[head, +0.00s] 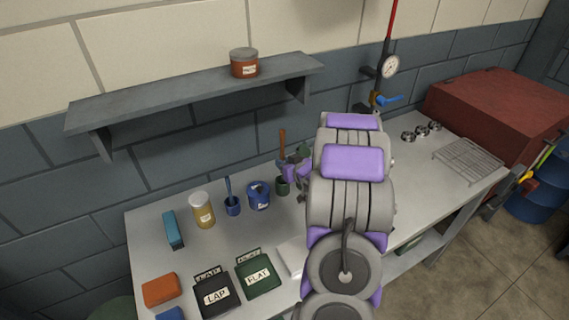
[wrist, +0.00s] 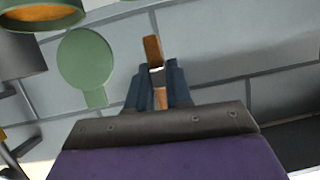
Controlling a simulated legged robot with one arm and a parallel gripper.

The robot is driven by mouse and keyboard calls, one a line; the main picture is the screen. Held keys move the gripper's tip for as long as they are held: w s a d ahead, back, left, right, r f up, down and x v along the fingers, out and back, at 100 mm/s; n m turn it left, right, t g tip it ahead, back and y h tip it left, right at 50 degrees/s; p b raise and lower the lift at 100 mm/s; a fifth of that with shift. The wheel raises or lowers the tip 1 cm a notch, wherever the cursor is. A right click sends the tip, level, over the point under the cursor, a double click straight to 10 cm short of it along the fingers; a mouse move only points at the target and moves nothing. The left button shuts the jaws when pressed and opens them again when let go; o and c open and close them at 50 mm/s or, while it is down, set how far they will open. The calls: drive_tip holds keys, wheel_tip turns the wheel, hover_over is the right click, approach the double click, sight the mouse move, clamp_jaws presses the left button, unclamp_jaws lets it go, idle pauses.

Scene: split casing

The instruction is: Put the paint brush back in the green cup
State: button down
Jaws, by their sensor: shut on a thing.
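The paint brush (head: 282,143) has a brown wooden handle and stands nearly upright in the head view. My gripper (head: 289,168) is shut on it. The small green cup (head: 283,186) stands on the bench just below my gripper. The brush's lower end is hidden, so I cannot tell whether it is inside the cup.
The wall shelf (head: 180,94) holds a red-brown pot (head: 244,63). A round green piece (wrist: 86,60) shows beside my fingers.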

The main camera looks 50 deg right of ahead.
drive_tip(key=shift+f+b, duration=1.15)
drive_tip(key=shift+f, duration=0.25)
drive_tip(key=shift+f+b, duration=0.9)
drive_tip(key=shift+f, duration=1.4)
drive_tip(key=shift+s+a+f, duration=0.15)
drive_tip(key=shift+s+f, duration=0.05)
drive_tip(key=shift+f, duration=0.25)
